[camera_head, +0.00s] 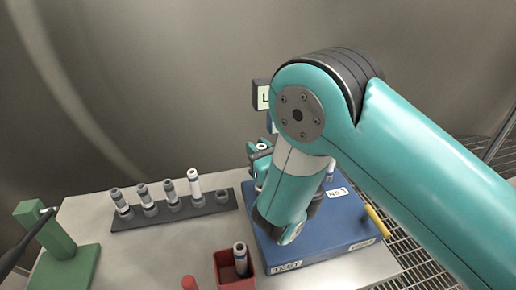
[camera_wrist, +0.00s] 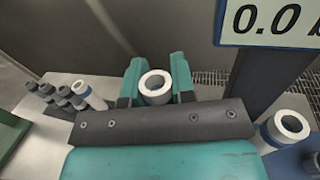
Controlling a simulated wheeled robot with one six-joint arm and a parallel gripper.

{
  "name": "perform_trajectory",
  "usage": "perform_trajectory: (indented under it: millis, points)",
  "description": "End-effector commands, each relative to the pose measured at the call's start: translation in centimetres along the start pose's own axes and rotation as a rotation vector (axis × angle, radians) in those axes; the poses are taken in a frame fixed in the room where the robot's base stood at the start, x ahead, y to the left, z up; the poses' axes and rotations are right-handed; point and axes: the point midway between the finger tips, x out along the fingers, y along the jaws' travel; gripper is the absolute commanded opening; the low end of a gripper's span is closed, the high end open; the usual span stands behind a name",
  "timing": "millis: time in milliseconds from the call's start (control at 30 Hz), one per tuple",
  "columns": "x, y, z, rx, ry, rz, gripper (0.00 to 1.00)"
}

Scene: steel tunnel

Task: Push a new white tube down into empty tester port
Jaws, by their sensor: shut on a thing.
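My gripper (camera_wrist: 157,78) is shut on a white tube (camera_wrist: 154,84), with one teal finger on each side of it. The tube's open top faces the wrist camera, and its lower end is hidden. In the head view my gripper (camera_head: 261,158) is partly hidden behind my wrist, over the blue tester (camera_head: 318,248). I cannot tell whether the held tube is inside a port. Another white tube (camera_wrist: 288,126) with a blue band stands at the right of the wrist view. The ports are hidden in both views.
A dark rack (camera_head: 150,219) holds several grey-topped tubes, one white tube (camera_head: 194,184) and an empty socket (camera_head: 222,196). A red bin (camera_head: 224,270) holds a grey-topped tube (camera_head: 240,258). A green stand (camera_head: 62,258) is at left. A display (camera_wrist: 270,22) reads 0.0.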

Motion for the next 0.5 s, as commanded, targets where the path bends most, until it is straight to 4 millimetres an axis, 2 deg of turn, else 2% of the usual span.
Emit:
perform_trajectory:
  millis: [500]
  points:
    - [0.01, 0.01, -0.78, 0.000, 0.000, 0.000, 0.00]
